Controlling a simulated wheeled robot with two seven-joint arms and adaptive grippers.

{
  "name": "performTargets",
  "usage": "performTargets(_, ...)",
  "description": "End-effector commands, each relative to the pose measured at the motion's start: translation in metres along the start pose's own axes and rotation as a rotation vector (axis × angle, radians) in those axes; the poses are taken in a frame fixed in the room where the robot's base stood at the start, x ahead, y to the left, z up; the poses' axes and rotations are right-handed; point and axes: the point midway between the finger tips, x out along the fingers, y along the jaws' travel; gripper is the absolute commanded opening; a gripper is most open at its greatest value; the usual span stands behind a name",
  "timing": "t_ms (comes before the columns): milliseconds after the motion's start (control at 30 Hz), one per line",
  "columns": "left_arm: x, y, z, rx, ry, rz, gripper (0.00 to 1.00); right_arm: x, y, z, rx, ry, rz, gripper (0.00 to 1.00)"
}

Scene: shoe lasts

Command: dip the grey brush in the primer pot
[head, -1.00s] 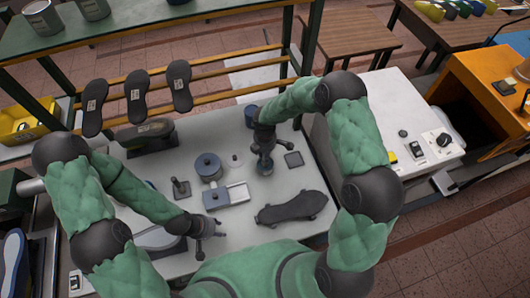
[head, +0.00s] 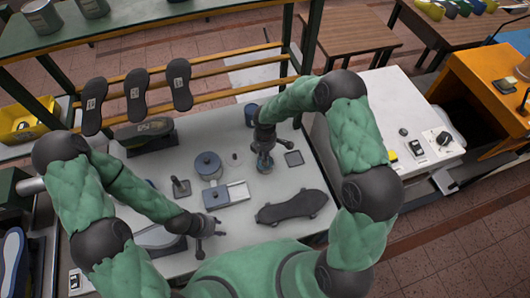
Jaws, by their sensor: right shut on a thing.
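My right gripper (head: 264,150) points down at the right middle of the grey table. It is shut on the grey brush, which its fingers mostly hide. Directly below its fingertips is a small round blue-grey pot (head: 265,168), partly covered by the gripper. I take it to be the primer pot. Whether the bristles are inside it is too small to tell. My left gripper (head: 211,237) is low over the front of the table, with its fingers apart and empty.
A lidded blue-grey pot (head: 208,166), a grey box with a pale tray (head: 238,191) and a stand (head: 180,186) are left of the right gripper.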

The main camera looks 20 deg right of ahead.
Motion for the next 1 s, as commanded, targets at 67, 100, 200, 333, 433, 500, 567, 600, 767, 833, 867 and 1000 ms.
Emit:
performTargets(67,0.0010,-0.0004,0.0000,0.000,0.000,0.000,0.40,0.0013,0.0001,0.0000,0.000,0.000,0.000,0.00)
performTargets(100,0.0014,-0.0005,0.0000,0.000,0.000,0.000,0.40,0.0017,0.0001,0.0000,0.000,0.000,0.000,0.00)
performTargets(200,0.0022,-0.0008,0.0000,0.000,0.000,0.000,0.40,0.0027,0.0001,0.0000,0.000,0.000,0.000,0.00)
performTargets(333,0.0032,-0.0011,-0.0001,0.000,0.000,0.000,0.40,0.0041,0.0001,0.0001,0.000,0.000,0.000,0.00)
performTargets(433,0.0040,-0.0014,-0.0001,0.000,0.000,0.000,0.40,0.0051,0.0001,0.0000,0.000,0.000,0.000,0.00)
performTargets(500,0.0046,-0.0016,-0.0001,0.000,0.000,0.000,0.40,0.0058,0.0001,0.0000,0.000,0.000,0.000,0.00)
performTargets(567,0.0050,-0.0018,-0.0001,0.000,0.000,0.000,0.40,0.0064,0.0001,0.0001,0.000,0.000,0.000,0.00)
performTargets(600,0.0053,-0.0019,-0.0001,0.000,0.000,0.000,0.40,0.0069,0.0001,0.0001,0.000,0.000,0.000,0.00)
performTargets(767,0.0055,-0.0019,-0.0002,0.000,0.000,0.000,0.40,0.0071,0.0001,0.0000,0.000,0.000,0.000,0.00)
performTargets(833,0.0054,-0.0019,-0.0002,0.000,0.000,0.000,0.40,0.0071,0.0001,0.0000,0.000,0.000,0.000,0.00)
performTargets(867,0.0054,-0.0019,-0.0002,0.000,0.000,0.000,0.40,0.0071,0.0001,0.0000,0.000,0.000,0.000,0.00)
performTargets(1000,0.0056,-0.0020,-0.0002,0.000,0.000,0.000,0.40,0.0072,0.0001,0.0000,0.000,0.000,0.000,0.00)
